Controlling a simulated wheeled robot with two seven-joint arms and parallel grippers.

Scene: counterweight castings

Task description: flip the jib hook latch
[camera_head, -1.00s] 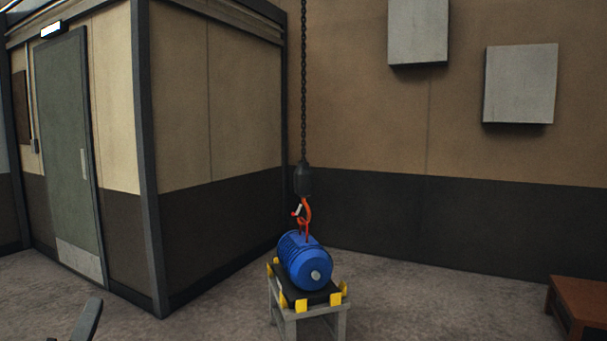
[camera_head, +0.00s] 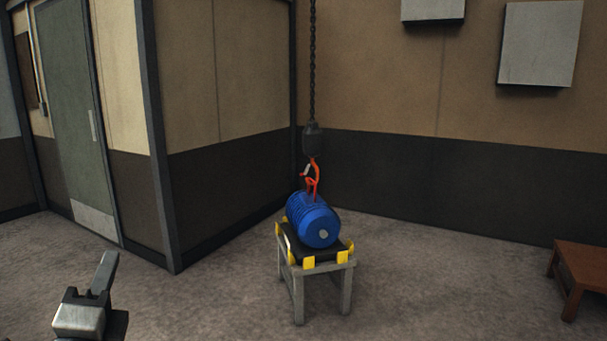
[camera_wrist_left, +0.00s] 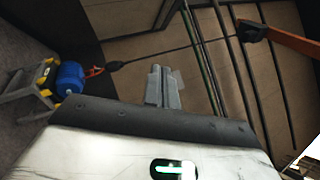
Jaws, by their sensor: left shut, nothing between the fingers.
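An orange-red jib hook (camera_head: 313,178) hangs from a dark block (camera_head: 313,140) on a black chain, just above a blue motor (camera_head: 315,222). A small pale latch (camera_head: 306,170) shows at the hook's left side; its exact position is too small to tell. The motor lies on a grey stand (camera_head: 345,282) with a black top and yellow corner pieces. My left gripper (camera_head: 106,268) is at the lower left, shut and empty, well apart from the hook. The left wrist view shows its shut fingers (camera_wrist_left: 163,88), with the hook (camera_wrist_left: 95,71) and motor (camera_wrist_left: 69,78) to their left. My right gripper is out of view.
A booth with a green-grey door (camera_head: 68,110) stands at the left, its dark corner post (camera_head: 158,160) between my gripper and the wall. A low brown table (camera_head: 585,262) is at the right. The floor around the stand is clear.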

